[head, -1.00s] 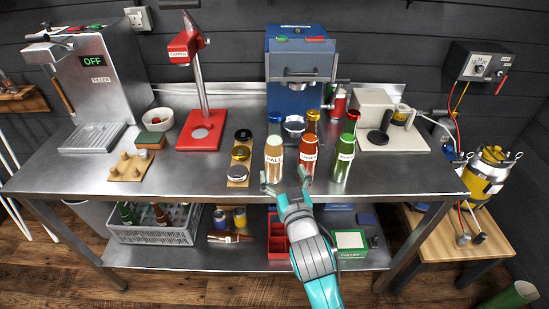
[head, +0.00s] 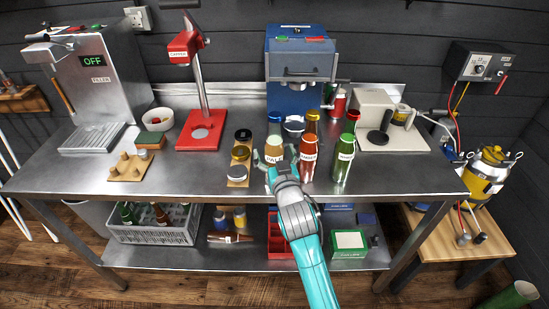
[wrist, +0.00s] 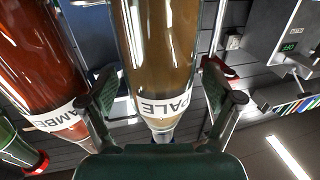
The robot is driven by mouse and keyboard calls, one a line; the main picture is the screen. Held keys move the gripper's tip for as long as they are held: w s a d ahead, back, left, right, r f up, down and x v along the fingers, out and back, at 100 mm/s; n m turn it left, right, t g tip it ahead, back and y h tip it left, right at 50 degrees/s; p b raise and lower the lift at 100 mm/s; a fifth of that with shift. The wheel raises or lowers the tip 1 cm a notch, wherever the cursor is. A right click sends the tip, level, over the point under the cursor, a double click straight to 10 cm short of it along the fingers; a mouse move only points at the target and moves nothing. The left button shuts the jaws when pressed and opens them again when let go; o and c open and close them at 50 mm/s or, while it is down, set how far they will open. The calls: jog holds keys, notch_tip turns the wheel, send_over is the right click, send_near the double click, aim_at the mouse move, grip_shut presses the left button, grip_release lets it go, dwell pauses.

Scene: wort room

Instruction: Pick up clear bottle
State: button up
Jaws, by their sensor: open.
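The clear bottle (head: 274,147) stands upright on the steel bench, with pale contents, a blue cap and a "PALE" label. My gripper (head: 273,161) is open at its label height, one finger to each side. In the wrist view the clear bottle (wrist: 158,50) fills the middle, between the two spread fingers of the gripper (wrist: 158,90). Gaps show between the fingers and the glass. My arm hides the bottle's lower part in the head view.
The amber bottle (head: 309,145) stands close to the right, with the green bottle (head: 343,160) beyond it. A wooden strip with caps (head: 238,172) lies close to the left. The blue machine (head: 298,70) stands behind.

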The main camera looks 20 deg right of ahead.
jog(key=c, duration=1.7)
grip_shut()
jog(key=shift+r, duration=0.1)
